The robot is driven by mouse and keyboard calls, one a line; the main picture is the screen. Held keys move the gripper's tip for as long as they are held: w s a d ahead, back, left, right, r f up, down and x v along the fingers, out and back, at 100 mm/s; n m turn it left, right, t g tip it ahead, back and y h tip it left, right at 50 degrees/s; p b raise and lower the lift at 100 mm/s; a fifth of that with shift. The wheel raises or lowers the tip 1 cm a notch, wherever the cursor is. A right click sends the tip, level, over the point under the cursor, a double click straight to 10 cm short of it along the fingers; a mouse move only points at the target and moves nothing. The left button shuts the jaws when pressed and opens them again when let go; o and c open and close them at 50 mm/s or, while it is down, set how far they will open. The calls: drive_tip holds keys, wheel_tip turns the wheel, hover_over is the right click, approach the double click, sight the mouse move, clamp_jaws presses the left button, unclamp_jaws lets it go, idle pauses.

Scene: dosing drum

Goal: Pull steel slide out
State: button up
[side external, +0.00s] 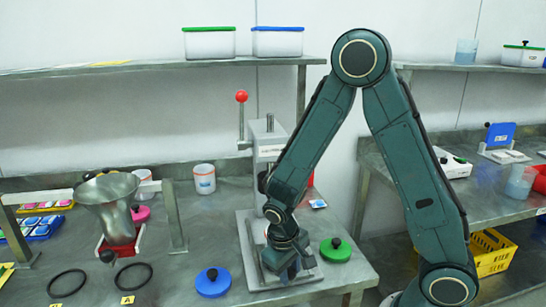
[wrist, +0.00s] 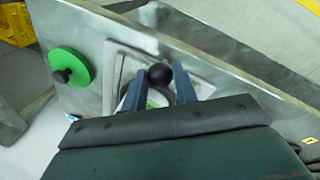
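The dosing stand with its red-knobbed lever (side external: 241,97) rises from a grey base plate (side external: 248,240). My gripper (side external: 288,268) is low over the front of this plate and hides much of it. In the wrist view a round black knob (wrist: 160,74) sits between the two fingertips of my gripper (wrist: 161,82) and fills the gap, seeming to touch both. The knob looks like the handle of the steel slide, but the slide itself is mostly hidden by the gripper. A pale plate with a raised frame (wrist: 118,50) lies around the knob.
A green lid (side external: 336,250) lies right of the base plate, and a blue lid (side external: 212,282) lies left of it. A steel funnel (side external: 108,195), black rings (side external: 67,283) and a white cup (side external: 204,179) stand further left. The bench's front edge is close.

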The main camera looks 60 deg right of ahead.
drive_tip(key=o, duration=0.4)
drive_tip(key=shift+s+a, duration=0.15)
drive_tip(key=shift+a, duration=0.05)
drive_tip(key=shift+o, duration=0.2)
drive_tip(key=shift+r, duration=0.1)
wheel_tip(320, 180, up, 13)
drive_tip(key=a, duration=0.2)
drive_tip(key=shift+w+a+r, duration=0.2)
drive_tip(key=shift+w+a, duration=0.05)
drive_tip(key=shift+r, duration=0.1)
drive_tip(key=s+d+r+n+t+y, duration=0.1)
drive_tip(key=s+r+n+t+y, duration=0.1)
drive_tip(key=s+r+t, duration=0.4)
drive_tip(key=shift+s+d+r, duration=0.2)
drive_tip(key=shift+s+r, duration=2.2)
drive_tip(key=shift+s, duration=0.9)
